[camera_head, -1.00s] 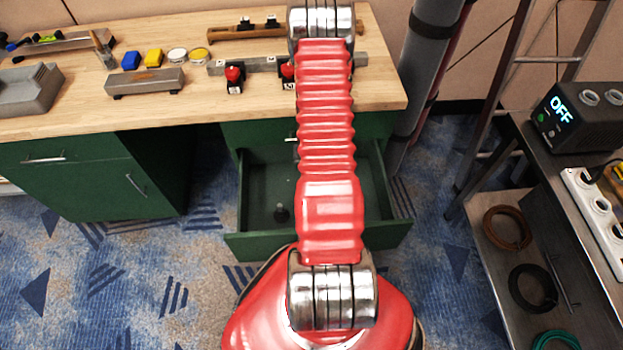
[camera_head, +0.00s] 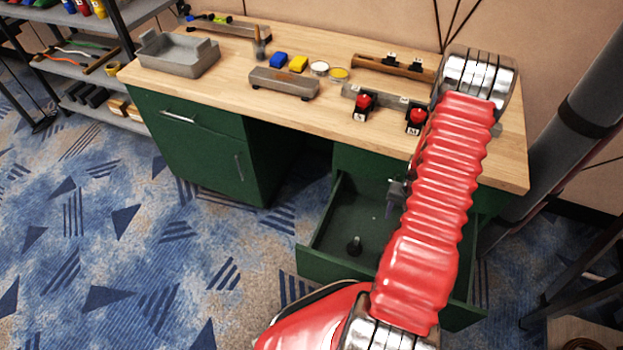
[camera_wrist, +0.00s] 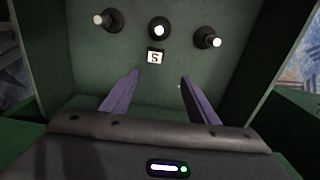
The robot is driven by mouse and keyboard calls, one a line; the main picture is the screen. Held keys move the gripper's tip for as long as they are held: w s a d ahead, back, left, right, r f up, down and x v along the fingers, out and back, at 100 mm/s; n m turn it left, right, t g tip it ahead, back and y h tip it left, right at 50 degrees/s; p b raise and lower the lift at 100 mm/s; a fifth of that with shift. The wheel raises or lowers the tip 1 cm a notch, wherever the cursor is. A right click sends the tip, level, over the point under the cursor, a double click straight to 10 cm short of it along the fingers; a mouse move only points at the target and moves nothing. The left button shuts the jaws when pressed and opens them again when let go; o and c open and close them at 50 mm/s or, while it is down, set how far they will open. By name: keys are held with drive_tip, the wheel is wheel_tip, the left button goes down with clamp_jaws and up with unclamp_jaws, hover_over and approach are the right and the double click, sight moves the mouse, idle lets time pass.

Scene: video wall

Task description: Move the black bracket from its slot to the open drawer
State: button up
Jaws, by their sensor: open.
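The green drawer (camera_head: 330,262) stands open under the right side of the workbench. My gripper (camera_head: 390,208) is over the drawer, partly behind my red arm. In the wrist view, its purple fingers (camera_wrist: 160,82) are apart with nothing between them. Past them, a dark drawer surface carries dark round pieces with pale tips (camera_wrist: 159,29) and a small white label (camera_wrist: 155,57). One dark upright piece (camera_head: 355,244) shows in the drawer in the head view. Small black pieces (camera_head: 390,58) sit on a brown rail on the bench. I cannot tell for certain which piece is the black bracket.
A grey rail (camera_head: 378,98) holds black mounts with red knobs (camera_head: 363,102). A grey tray (camera_head: 178,58), a grey block (camera_head: 284,84), and blue and yellow pieces are on the bench. A dark grey column (camera_head: 570,130) stands right of the bench. Carpet at left is clear.

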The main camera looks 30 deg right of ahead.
drive_tip(key=w+a+r+n+t, duration=0.1)
drive_tip(key=w+a+r, duration=0.2)
drive_tip(key=a+r, duration=0.5)
drive_tip(key=w+a+r+n+t+h, duration=0.1)
drive_tip(key=w+a+r+n, duration=0.2)
drive_tip(key=r, duration=1)
drive_tip(key=w+a+r, duration=0.4)
drive_tip(key=a+r, duration=0.2)
drive_tip(key=r, duration=0.4)
drive_tip(key=s+a+r+n+t, duration=0.1)
drive_tip(key=s+a+r+n, duration=0.1)
drive_tip(key=s+a+r, duration=0.5)
drive_tip(key=s+a+r+n+t+y, duration=0.1)
drive_tip(key=s+a+r, duration=0.6)
drive_tip(key=a, duration=0.7)
wheel_tip(320, 180, up, 2)
drive_tip(key=shift+r+n+t, duration=0.25)
drive_tip(key=shift+n+t, duration=0.45)
drive_tip(key=shift+n, duration=0.5)
drive_tip(key=shift+s, duration=0.1)
drive_tip(key=shift+c, duration=0.6)
